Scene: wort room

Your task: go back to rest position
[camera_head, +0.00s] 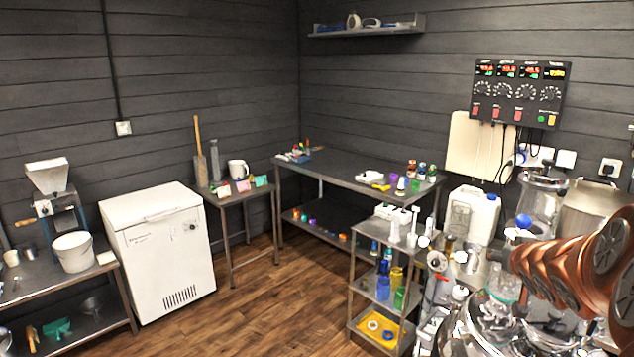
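My copper-coloured arm reaches in from the right edge, over the brewing vessels. A small dark part (496,255) at the arm's left end may be my gripper. It is too small and unclear to see fingers, whether they are open or shut, or whether they hold anything. Clear glass and shiny metal ware (500,315) lies below and behind the arm, partly hidden by it.
A steel shelf cart (352,320) with coloured bottles stands left of the arm. A white canister (470,215) and a steel pot (590,210) are behind. A worktable (345,172), small table (237,197) and white chest freezer (160,255) line the walls. The wooden floor (270,310) is clear.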

